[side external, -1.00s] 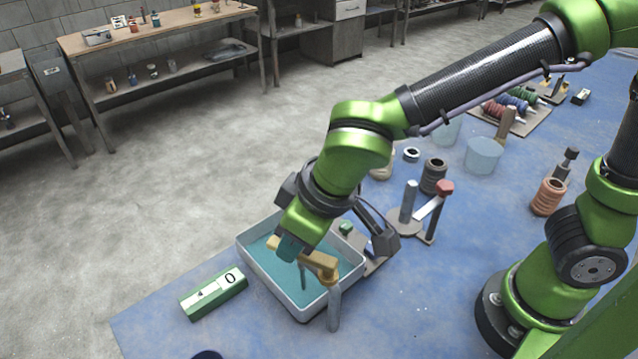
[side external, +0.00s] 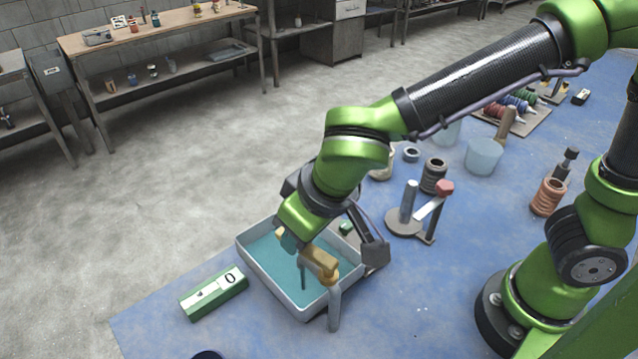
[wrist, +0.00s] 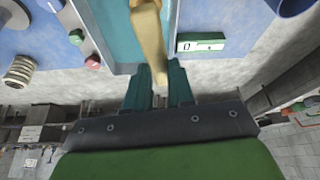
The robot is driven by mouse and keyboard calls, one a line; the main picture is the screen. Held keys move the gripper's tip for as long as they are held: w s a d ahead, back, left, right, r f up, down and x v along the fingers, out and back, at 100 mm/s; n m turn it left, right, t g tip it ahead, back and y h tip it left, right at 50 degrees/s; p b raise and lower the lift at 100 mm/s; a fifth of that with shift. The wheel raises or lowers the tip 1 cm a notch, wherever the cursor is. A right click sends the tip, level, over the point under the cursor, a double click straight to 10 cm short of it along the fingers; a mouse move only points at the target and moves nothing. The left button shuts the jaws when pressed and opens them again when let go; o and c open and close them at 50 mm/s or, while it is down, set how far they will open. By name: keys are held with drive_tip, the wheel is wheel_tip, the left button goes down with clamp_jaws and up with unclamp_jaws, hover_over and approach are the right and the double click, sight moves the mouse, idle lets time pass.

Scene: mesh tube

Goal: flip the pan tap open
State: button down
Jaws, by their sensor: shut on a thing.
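The pan (side external: 262,272) is a pale tray with a teal floor, standing on the blue table. The brass pan tap (side external: 320,263) sits on a grey post (side external: 335,308) at the pan's near right edge, its thin spout hanging over the pan. My gripper (side external: 291,241) is low over the pan, shut on the tap's lever; its fingers hide the lever's end in the side view. In the wrist view, the brass lever (wrist: 150,42) runs down to between the two teal fingers of my gripper (wrist: 160,88).
A green block marked 0 (side external: 214,293) lies left of the pan. A stand with a red knob (side external: 444,188), a dark ribbed cylinder (side external: 433,176) and a clear tub (side external: 483,156) stand behind to the right. The blue table in front right of the pan is clear.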

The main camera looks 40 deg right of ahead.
drive_tip(key=c, duration=1)
unclamp_jaws()
drive_tip(key=shift+o, duration=0.2)
drive_tip(key=shift+r, duration=0.1)
drive_tip(key=v, duration=1.6)
drive_tip(key=shift+r, duration=0.4)
drive_tip(key=shift+s, duration=0.1)
drive_tip(key=d+f+m+t, duration=0.1)
drive_tip(key=d+f+m, duration=0.2)
drive_tip(key=d, duration=0.7)
drive_tip(key=w+d+f+m+t+y, duration=0.1)
drive_tip(key=d+f, duration=0.4)
drive_tip(key=d, duration=0.6)
drive_tip(key=shift+d+m+t, duration=0.25)
drive_tip(key=shift+m+t, duration=0.05)
drive_tip(key=shift+m, duration=0.6)
